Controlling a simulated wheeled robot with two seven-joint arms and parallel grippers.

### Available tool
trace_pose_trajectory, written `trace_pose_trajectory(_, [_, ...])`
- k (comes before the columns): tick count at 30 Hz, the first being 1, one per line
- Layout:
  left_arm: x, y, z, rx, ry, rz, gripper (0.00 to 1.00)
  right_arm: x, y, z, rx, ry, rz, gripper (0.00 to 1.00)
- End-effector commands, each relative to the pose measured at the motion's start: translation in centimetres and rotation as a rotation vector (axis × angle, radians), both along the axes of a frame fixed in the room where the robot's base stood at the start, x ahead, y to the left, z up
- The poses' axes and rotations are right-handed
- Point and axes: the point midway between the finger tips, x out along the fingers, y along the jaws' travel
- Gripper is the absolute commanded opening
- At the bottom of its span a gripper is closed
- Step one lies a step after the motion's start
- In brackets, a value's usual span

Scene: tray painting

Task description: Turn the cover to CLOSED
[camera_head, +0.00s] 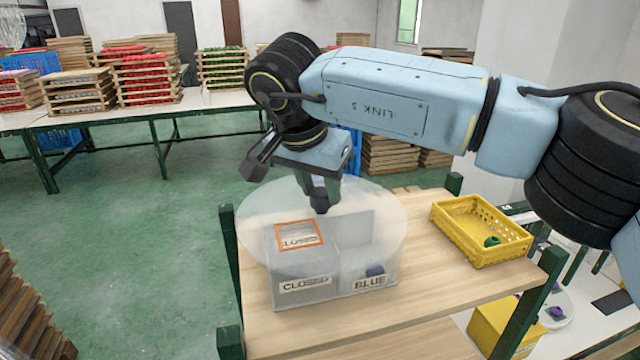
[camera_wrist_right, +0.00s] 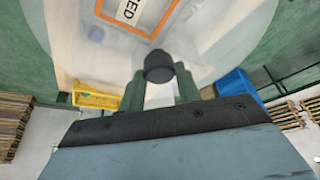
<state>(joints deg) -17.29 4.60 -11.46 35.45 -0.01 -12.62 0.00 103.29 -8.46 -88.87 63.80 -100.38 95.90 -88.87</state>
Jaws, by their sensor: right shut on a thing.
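A round, see-through cover (camera_head: 385,212) lies over a pale compartment box (camera_head: 320,291) on the wooden table. The box front reads CLOSED (camera_head: 305,284) at left and BLUE (camera_head: 370,283) at right. An orange-framed label (camera_head: 299,235) shows over the left, CLOSED side; in the wrist view the frame (camera_wrist_right: 137,31) holds letters ending in "ED". A dark blue-purple piece (camera_head: 375,270) shows in the BLUE side. My right gripper (camera_head: 319,187) points down and is shut on the cover's black knob (camera_head: 320,203), which also shows in the wrist view (camera_wrist_right: 158,66). My left gripper is out of view.
A yellow basket (camera_head: 447,228) with a green piece (camera_head: 491,241) stands right of the box on the wooden table (camera_head: 420,270). Green posts rise at the table corners. A yellow bin (camera_head: 500,325) and a white plate (camera_head: 566,311) sit lower at right.

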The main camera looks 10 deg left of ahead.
Motion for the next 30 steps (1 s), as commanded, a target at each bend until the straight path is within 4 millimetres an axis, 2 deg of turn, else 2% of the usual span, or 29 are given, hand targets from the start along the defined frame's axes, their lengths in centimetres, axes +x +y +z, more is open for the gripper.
trace_pose_trajectory(8, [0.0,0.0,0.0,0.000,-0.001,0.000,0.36,0.1,0.0,0.1,0.003,-0.003,-0.006,0.00])
trace_pose_trajectory(9, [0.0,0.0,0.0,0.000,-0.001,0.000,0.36,0.1,0.0,0.1,0.003,-0.003,-0.006,0.37])
trace_pose_trajectory(13, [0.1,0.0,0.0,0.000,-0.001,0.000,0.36,0.1,0.0,0.1,0.002,-0.002,-0.006,0.54])
trace_pose_trajectory(23, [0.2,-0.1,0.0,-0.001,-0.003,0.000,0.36,0.0,0.0,0.2,0.001,-0.001,-0.003,0.55])
trace_pose_trajectory(26, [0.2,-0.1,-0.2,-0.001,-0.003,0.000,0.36,-0.3,0.2,1.1,0.002,-0.003,-0.003,0.55])
trace_pose_trajectory(30, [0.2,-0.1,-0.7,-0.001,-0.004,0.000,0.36,-1.2,0.5,3.5,0.003,-0.005,-0.003,0.55])
